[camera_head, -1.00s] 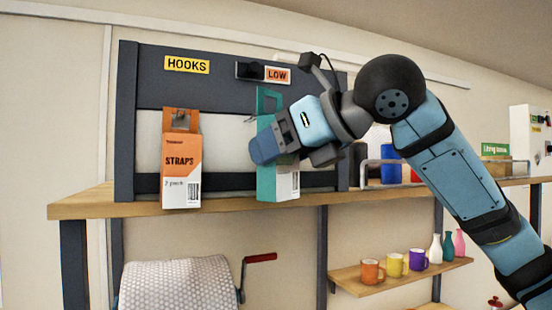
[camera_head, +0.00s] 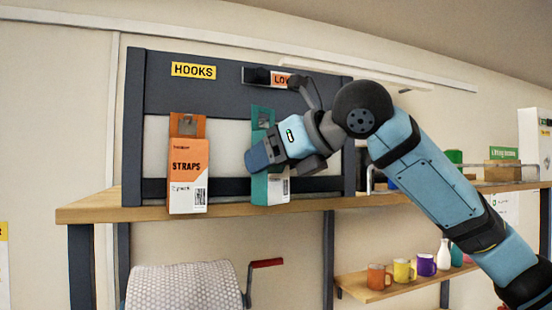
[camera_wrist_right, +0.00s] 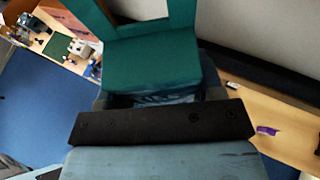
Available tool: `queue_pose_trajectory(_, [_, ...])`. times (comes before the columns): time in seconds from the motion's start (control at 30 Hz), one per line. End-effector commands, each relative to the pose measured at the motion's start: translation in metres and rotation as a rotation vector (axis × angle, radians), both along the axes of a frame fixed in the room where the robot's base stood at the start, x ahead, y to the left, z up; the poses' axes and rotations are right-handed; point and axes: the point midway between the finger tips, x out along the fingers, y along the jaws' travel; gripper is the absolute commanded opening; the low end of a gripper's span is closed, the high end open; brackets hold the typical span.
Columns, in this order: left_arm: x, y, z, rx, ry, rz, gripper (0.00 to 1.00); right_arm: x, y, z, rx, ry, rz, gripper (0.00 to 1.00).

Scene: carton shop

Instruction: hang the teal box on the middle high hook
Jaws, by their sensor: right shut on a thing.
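The teal box (camera_head: 260,190) is upright in front of the dark hook rack (camera_head: 220,95), its hang tab with a cut-out at the top. My right gripper (camera_head: 259,156) crosses the box's middle and is shut on it. In the right wrist view the teal box (camera_wrist_right: 150,58) lies just beyond the dark gripper edge (camera_wrist_right: 160,124). The middle high hook cannot be made out; my wrist and the box cover part of the rack. Whether the box's bottom touches the shelf is unclear. My left gripper is not in view.
The wooden shelf (camera_head: 95,208) runs below. Mugs (camera_head: 403,270) stand lower right.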

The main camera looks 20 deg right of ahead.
Motion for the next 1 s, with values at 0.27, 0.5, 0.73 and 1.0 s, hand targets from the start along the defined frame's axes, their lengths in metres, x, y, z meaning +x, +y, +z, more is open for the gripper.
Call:
queue_pose_trajectory(0.27, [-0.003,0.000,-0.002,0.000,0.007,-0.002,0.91,0.017,0.000,-0.001,0.000,0.001,0.000,0.35])
queue_pose_trajectory(0.5, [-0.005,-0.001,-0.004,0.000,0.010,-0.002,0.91,0.030,0.001,-0.004,0.000,0.001,0.000,0.35])
queue_pose_trajectory(0.73, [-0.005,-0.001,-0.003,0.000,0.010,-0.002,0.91,0.038,0.001,-0.009,-0.001,0.002,-0.001,0.35])
queue_pose_trajectory(1.0, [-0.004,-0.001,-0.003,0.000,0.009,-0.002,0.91,0.041,0.001,-0.012,-0.001,0.004,-0.002,0.35])
